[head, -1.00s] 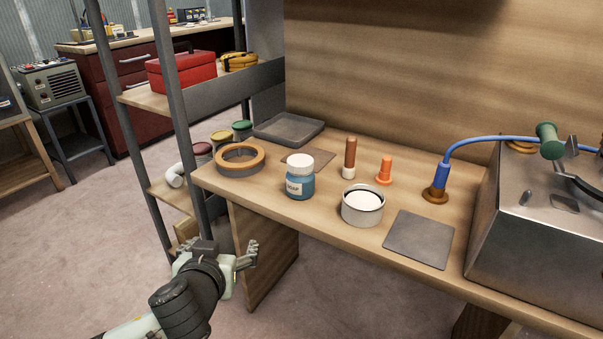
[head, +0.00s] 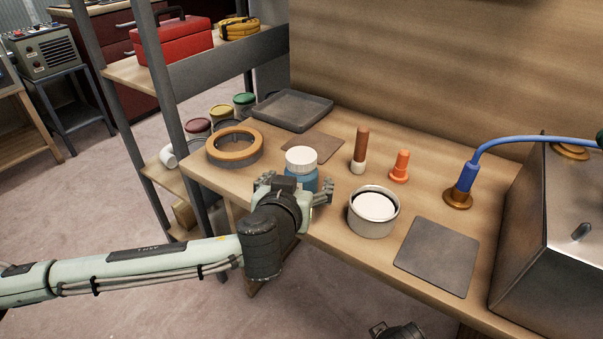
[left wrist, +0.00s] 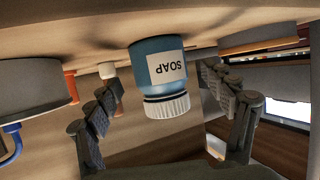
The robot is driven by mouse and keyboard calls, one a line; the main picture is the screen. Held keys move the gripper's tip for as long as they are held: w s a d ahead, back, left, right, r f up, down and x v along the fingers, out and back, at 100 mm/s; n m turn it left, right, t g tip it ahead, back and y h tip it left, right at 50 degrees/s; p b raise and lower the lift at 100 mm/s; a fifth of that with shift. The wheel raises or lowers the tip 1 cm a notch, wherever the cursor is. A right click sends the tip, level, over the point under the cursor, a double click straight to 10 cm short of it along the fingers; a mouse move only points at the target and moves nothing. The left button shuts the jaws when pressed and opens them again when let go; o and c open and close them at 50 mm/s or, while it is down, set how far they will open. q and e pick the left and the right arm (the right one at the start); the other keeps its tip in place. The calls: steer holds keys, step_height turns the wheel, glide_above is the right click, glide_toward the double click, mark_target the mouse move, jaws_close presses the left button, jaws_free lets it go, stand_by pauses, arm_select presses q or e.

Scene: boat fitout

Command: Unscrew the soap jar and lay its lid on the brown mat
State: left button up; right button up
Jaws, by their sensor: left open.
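The soap jar (head: 303,176) is blue with a white lid (head: 301,157) and stands upright on the workbench. Its lid is on. In the left wrist view the jar (left wrist: 160,60) appears upside down with its SOAP label showing, between the two fingers. My left gripper (head: 295,189) is open at the near side of the jar, one finger to each side, and hides its lower part. I see no finger touching the jar. The brown mat (head: 313,147) lies flat and bare behind the jar. A dark part at the bottom edge may belong to my right arm; its fingers are hidden.
A tape ring (head: 233,146) lies left of the jar and an open tin (head: 373,213) stands to its right. A brown-handled tool (head: 360,150) and an orange plug (head: 400,167) stand behind. A grey mat (head: 437,257) and grey tray (head: 291,110) are empty.

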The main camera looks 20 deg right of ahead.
mark_target(299, 178)
arm_select(q)
steer(key=x, duration=0.3)
steer(key=shift+w+d+r, duration=0.1)
steer(key=shift+w+d, duration=0.05)
steer(key=shift+w, duration=0.1)
steer(key=shift+c, duration=0.2)
steer(key=c, duration=1.4)
